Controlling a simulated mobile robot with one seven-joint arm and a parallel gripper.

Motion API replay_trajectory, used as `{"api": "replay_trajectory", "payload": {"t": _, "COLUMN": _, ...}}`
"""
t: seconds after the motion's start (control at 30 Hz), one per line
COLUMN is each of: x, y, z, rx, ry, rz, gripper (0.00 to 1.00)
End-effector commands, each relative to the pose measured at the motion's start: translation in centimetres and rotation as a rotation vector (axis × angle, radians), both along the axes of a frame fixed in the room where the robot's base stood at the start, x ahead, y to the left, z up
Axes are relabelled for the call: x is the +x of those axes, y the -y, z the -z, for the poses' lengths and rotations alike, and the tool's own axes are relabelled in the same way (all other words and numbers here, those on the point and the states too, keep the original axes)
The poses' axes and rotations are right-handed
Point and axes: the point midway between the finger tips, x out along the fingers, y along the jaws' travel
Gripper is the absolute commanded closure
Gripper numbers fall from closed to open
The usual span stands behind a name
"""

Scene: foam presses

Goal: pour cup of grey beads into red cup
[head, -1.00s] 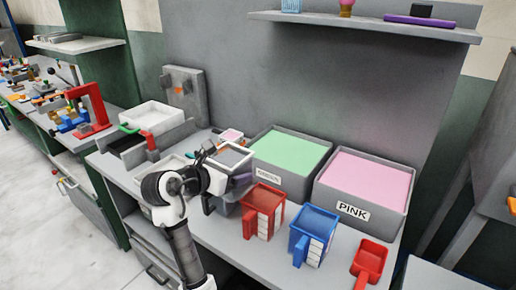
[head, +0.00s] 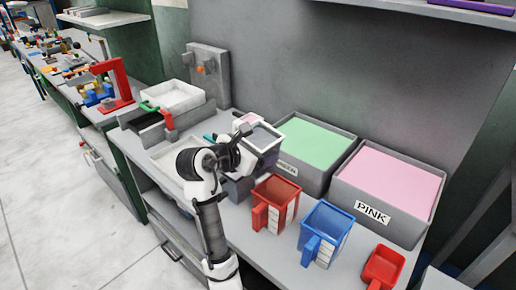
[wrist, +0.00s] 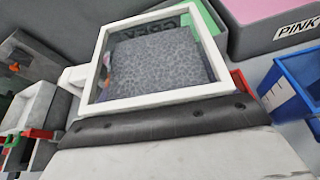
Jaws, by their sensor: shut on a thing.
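The cup of grey beads (head: 262,138) is a square, see-through cup with a white rim. My gripper (head: 240,150) is shut on it and holds it up, behind and left of the red cup in the head view. In the wrist view the cup (wrist: 97,75) fills the middle, with grey beads (wrist: 160,65) inside; it looks close to upright. The red cup (head: 277,193) stands upright on the bench with its handle to the front left. A bit of red shows past the held cup in the wrist view. My fingertips are mostly hidden.
A blue cup (head: 327,228) stands right of the red cup, and a red scoop (head: 384,266) is at the front right. Bins of green (head: 316,147) and pink (head: 388,180) material stand behind. A white tray (head: 172,97) and a grey-white box are on the left.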

Motion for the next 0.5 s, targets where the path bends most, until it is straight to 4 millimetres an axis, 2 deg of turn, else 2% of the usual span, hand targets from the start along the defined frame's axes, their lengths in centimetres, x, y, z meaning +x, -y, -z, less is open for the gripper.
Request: {"api": "replay_trajectory", "payload": {"t": 0.5, "x": 0.53, "y": -0.82, "z": 0.23, "rx": 0.204, "ry": 0.155, "rz": -0.002, "gripper": 0.41}}
